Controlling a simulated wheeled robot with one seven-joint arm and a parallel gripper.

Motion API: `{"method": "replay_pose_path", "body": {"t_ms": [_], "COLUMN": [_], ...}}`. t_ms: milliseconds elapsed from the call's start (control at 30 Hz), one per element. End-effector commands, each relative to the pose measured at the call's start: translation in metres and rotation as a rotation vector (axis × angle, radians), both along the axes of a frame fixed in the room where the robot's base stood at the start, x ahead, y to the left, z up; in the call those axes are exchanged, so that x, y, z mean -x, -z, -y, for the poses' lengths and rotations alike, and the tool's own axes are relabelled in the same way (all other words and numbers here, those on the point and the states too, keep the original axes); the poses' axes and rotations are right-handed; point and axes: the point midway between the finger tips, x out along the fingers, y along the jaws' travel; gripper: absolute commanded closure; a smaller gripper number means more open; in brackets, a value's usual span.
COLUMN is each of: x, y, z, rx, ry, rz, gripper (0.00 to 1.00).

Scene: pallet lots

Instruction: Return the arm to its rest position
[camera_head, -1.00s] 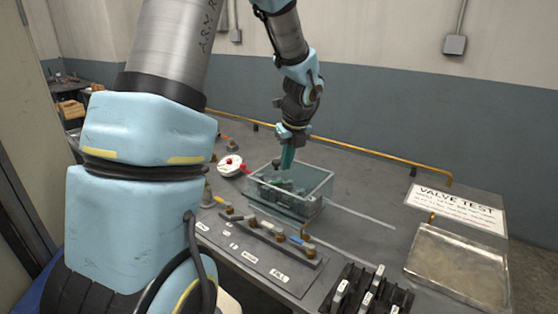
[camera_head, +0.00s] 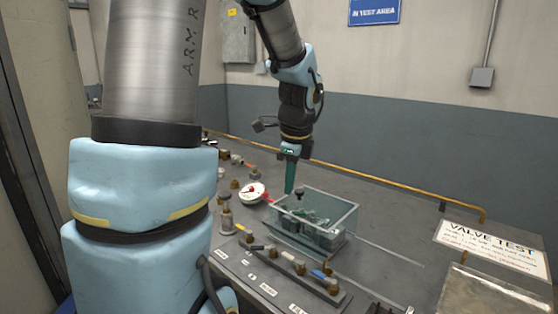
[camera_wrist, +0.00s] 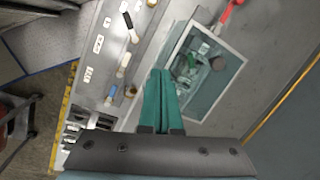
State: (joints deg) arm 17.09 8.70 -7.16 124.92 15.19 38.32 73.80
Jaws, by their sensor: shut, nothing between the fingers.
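My arm reaches from the left of the head view over the table. My gripper (camera_head: 289,190) points down with its green fingers together and nothing between them. It is above and just behind the left back corner of a clear-walled bin (camera_head: 345,224). The bin holds several dark green and grey parts; their shapes are hard to make out. In the wrist view the closed green fingers (camera_wrist: 161,76) show beside the bin (camera_wrist: 238,62).
A row of valves with coloured handles (camera_head: 290,262) runs along the table's front. A white round gauge (camera_head: 252,192) lies left of the bin. A VALVE TEST sign (camera_head: 492,246) is at right. A yellow pipe (camera_head: 400,186) runs along the back.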

Motion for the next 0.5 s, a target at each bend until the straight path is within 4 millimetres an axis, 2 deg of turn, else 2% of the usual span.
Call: {"method": "replay_pose_path", "body": {"t_ms": [100,300,400,500], "x": [0.022,0.061,0.078,0.090], "y": [0.016,0.039,0.048,0.053], "z": [-0.032,-0.075,-0.090,-0.100], "rx": [0.099,0.249,0.303,0.339], "ry": [-0.417,-1.124,-1.412,-1.617], "rz": [-0.006,-0.007,-0.005,-0.003], "gripper": [1.00,1.00,1.00,1.00]}}
